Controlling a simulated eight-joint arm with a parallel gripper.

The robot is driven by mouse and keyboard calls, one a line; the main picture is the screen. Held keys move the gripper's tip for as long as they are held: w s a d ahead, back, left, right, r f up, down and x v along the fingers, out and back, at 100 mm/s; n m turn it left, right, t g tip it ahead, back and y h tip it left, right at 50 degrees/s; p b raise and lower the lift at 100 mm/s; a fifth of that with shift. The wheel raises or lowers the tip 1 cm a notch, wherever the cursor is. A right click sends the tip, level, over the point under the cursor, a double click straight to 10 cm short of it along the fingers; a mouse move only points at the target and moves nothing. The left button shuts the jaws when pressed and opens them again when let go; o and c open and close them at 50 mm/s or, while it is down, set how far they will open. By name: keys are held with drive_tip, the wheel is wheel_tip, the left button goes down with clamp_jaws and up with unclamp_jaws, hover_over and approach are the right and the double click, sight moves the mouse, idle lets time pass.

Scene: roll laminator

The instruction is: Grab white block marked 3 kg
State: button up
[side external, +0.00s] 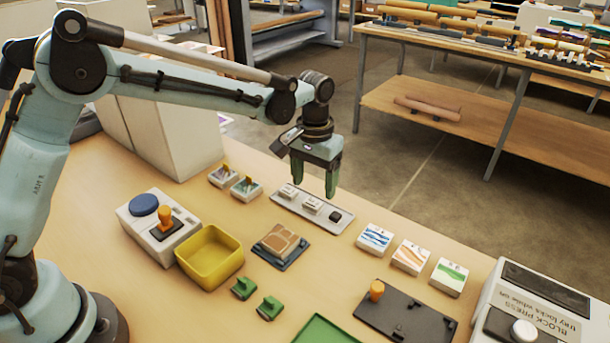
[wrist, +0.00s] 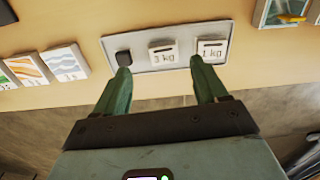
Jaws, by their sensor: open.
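The white block marked 3 kg (wrist: 163,51) sits on a grey tray (wrist: 140,46), between a black block (wrist: 123,58) and a white block marked 1 kg (wrist: 211,50). In the side view, the middle white block (side external: 312,204) is on the tray (side external: 318,224), its marking too small to read. My gripper (side external: 314,188) points down over the tray, with green fingers apart and nothing between them. In the wrist view, my gripper (wrist: 160,67) has its fingertips either side of the 3 kg block's position, one near the black block, the other near the 1 kg block.
Picture cards (side external: 410,256) lie right of the tray, and two small boxes (side external: 246,187) lie left. A yellow bin (side external: 210,257), a brown stack on a dark base (side external: 280,245) and green pieces (side external: 270,307) are in front. A block press (side external: 530,310) stands at lower right.

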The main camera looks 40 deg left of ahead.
sight(313, 203)
drive_tip(key=shift+w+a+f, duration=0.1)
drive_tip(key=shift+a+f, duration=0.05)
drive_tip(key=shift+f, duration=1.2)
drive_tip(key=shift+w+a+f, duration=0.1)
drive_tip(key=shift+f, duration=1.2)
drive_tip(key=c, duration=1.1)
